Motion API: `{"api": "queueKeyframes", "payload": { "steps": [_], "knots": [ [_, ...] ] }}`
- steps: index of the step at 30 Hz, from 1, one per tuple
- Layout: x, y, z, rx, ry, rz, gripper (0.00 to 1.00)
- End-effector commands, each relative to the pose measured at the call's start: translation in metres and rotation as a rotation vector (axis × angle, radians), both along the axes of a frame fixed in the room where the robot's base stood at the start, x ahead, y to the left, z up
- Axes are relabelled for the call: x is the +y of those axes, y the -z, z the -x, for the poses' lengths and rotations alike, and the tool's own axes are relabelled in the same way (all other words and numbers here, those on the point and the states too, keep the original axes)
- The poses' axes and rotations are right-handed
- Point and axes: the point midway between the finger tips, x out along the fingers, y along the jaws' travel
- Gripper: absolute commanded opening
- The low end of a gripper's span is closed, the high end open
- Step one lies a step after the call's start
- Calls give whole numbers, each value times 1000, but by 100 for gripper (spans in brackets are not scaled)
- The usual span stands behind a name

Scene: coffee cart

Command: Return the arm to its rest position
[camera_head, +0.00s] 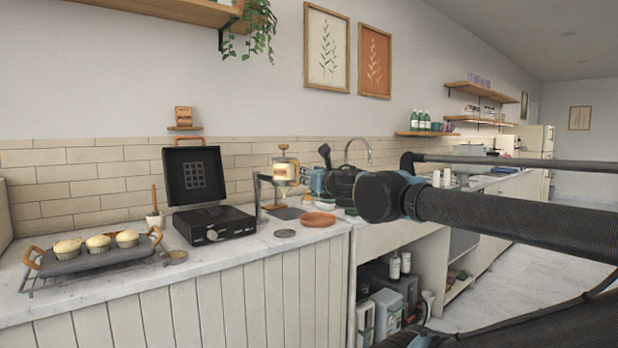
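My arm (480,213) reaches in from the right edge, with a large dark joint (378,196) near the middle of the picture. My gripper (325,176) is at the far end of the arm, small and partly hidden by my own wrist. It is over the back part of the counter, just right of a cream and amber dispenser (285,172) on a dark stand. I cannot tell whether its fingers are open or shut, or whether it touches anything.
The marble counter (130,293) holds a tray (70,265) with muffins, a black press (215,225) with its lid up, a terracotta disc (318,219) and a small grey disc (285,234). A tap (359,146) rises behind my wrist. Open floor (530,255) lies to the right.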

Motion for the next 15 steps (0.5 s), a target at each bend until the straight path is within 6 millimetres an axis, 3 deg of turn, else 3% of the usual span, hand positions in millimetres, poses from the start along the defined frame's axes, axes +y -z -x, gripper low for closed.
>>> {"api": "queueKeyframes", "payload": {
  "steps": [15],
  "knots": [
    [-4,1,7,0,1,0,31]
  ]
}}
